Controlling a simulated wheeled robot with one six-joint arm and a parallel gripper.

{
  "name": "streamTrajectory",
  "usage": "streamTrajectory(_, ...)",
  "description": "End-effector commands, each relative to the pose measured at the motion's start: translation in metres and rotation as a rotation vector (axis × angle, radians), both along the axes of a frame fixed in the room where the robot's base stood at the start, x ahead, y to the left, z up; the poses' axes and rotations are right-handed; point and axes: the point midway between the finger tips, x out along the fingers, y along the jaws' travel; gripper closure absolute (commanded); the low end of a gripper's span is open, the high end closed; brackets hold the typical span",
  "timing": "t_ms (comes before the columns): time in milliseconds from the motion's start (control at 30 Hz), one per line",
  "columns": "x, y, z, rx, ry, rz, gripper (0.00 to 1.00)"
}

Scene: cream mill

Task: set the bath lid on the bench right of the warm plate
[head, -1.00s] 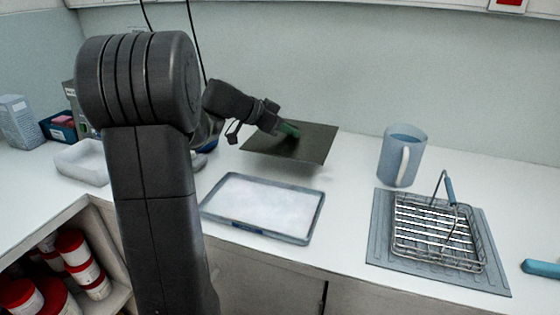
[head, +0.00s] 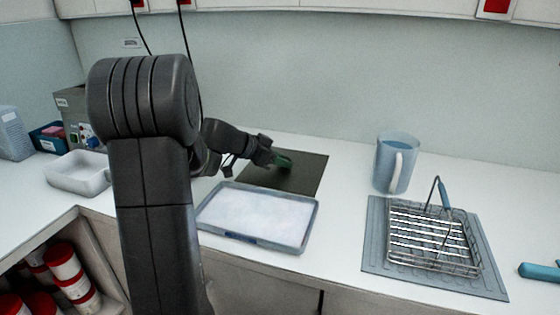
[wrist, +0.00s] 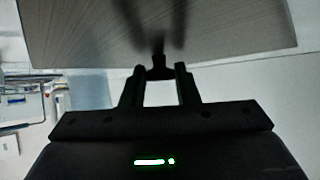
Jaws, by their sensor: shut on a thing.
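The bath lid (head: 308,173) is a dark, flat, square plate. It lies level at the bench top (head: 345,172), behind the white-filled tray; I cannot tell whether it fully touches the bench. In the wrist view the lid (wrist: 90,35) fills the top, with the knob (wrist: 158,62) between the jaws (wrist: 160,85). I cannot make out the warm plate for certain; my arm hides part of the bench at the left.
A shallow tray with white contents (head: 258,216) stands just in front of the lid. A blue jug (head: 396,163) stands to the right, and a wire basket (head: 432,238) sits on a grey mat (head: 377,252). A grey box with knobs (head: 75,112) and white tub (head: 76,175) are left.

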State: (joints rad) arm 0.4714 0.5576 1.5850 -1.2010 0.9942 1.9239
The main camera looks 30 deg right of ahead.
Motion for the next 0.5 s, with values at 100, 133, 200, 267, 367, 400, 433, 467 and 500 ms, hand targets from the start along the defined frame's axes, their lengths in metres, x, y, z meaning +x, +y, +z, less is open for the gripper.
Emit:
streamTrajectory(100, 0.0001, 0.0001, 0.0002, 0.0, 0.0, 0.0, 0.53)
streamTrajectory(133, 0.0001, 0.0001, 0.0002, 0.0, 0.0, 0.0, 0.5)
streamTrajectory(200, 0.0001, 0.0, 0.0001, 0.0, 0.0, 0.0, 0.5)
streamTrajectory(267, 0.0, 0.0001, 0.0001, 0.0, 0.0, 0.0, 0.5)
streamTrajectory(367, 0.0, 0.0001, 0.0002, 0.0, 0.0, 0.0, 0.5)
streamTrajectory(400, 0.0, 0.0001, 0.0006, 0.0, 0.0, 0.0, 0.5)
streamTrajectory(433, 0.0, 0.0001, 0.0011, 0.0, 0.001, 0.001, 0.5)
streamTrajectory(467, 0.0, 0.0001, 0.002, 0.0, 0.001, 0.001, 0.5)
streamTrajectory(500, -0.0001, 0.0001, 0.0035, 0.0, 0.001, 0.001, 0.5)
